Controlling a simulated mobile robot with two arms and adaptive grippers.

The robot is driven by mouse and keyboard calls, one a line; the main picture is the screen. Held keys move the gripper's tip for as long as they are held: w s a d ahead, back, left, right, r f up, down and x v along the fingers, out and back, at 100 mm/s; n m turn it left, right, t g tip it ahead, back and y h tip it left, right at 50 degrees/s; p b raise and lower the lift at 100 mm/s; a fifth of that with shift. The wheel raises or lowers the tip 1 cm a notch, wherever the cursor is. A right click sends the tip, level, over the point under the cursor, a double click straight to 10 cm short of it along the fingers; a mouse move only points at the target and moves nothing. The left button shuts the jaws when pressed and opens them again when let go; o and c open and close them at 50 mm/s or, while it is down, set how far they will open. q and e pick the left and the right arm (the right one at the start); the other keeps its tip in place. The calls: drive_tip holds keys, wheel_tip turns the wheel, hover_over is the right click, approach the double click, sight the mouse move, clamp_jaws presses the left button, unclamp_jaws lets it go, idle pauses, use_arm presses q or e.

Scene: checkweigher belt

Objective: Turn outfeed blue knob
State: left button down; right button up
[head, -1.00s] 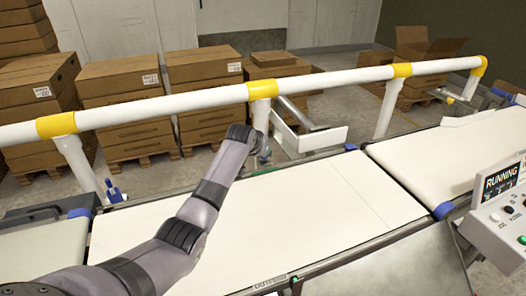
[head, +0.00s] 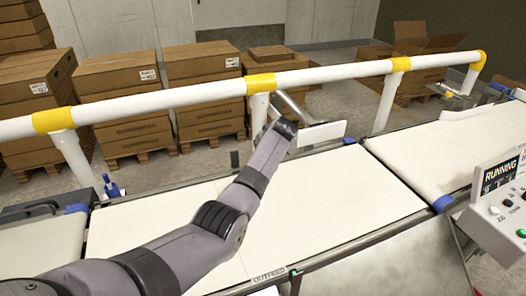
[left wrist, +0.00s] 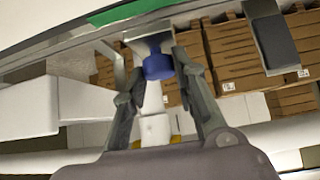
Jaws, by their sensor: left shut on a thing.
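The blue knob (left wrist: 158,66) sits below the belt frame edge in the left wrist view, under a green strip (left wrist: 140,10). My left gripper (left wrist: 157,76) has its two fingers on either side of the knob and is shut on it. In the head view my left arm reaches across the outfeed belt (head: 330,190) to its far edge. The label OUTFEED (head: 269,276) is on the near frame. My right gripper is in neither view.
A white guard rail (head: 180,99) with yellow joints runs along the far side, with stacked cartons (head: 120,100) behind it. Another blue knob or handle (head: 112,188) stands at the left. A control panel (head: 500,200) reading RUNNING is at the right.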

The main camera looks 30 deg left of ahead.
use_arm(q)
drive_tip(key=shift+n, duration=0.3)
drive_tip(key=c, duration=1.3)
unclamp_jaws()
drive_tip(key=v, duration=1.2)
drive_tip(key=shift+w+d, duration=0.2)
